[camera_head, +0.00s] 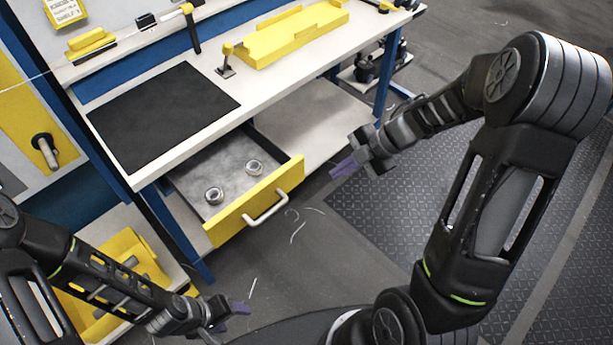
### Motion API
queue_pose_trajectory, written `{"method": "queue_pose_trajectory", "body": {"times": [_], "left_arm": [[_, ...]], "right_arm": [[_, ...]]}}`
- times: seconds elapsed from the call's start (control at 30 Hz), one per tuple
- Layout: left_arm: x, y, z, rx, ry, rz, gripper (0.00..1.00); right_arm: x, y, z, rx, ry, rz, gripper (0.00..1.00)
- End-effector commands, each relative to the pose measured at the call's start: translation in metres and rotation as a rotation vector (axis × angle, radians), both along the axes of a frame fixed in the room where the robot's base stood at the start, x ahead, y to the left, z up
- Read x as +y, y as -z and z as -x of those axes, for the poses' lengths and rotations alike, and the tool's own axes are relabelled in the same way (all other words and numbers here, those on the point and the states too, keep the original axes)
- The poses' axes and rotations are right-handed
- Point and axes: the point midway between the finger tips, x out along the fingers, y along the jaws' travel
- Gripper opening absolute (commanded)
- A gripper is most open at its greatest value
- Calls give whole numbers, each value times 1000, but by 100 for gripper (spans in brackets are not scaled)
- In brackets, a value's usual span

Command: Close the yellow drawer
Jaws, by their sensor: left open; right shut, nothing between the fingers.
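The yellow drawer (228,225) is pulled out from under the white workbench. Its front panel carries a pale bar handle (266,208). Two small round metal rings (214,195) and (254,167) lie on its grey floor. My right gripper (343,168), with purple fingertips, is shut and empty, to the right of the drawer front and apart from it. My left gripper (240,309) is open and empty, below the drawer front in the picture and apart from the handle.
The workbench top (270,88) holds a black mat (163,112) and a yellow fixture (293,34). A yellow bin (125,254) with parts sits on a low shelf at the lower left.

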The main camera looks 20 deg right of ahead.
Motion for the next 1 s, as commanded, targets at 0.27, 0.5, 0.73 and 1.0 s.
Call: {"method": "queue_pose_trajectory", "body": {"times": [0.27,0.5,0.73,1.0], "left_arm": [[0,4,0,-1,1,1,62],[-1,12,-1,-4,1,2,62],[-1,21,-2,-5,1,3,62],[-1,11,-2,-5,1,3,62]], "right_arm": [[9,14,-5,3,0,-2,0],[30,49,-16,5,0,-3,0],[54,86,-30,5,2,-3,0],[66,80,-63,1,-1,-1,0]]}}
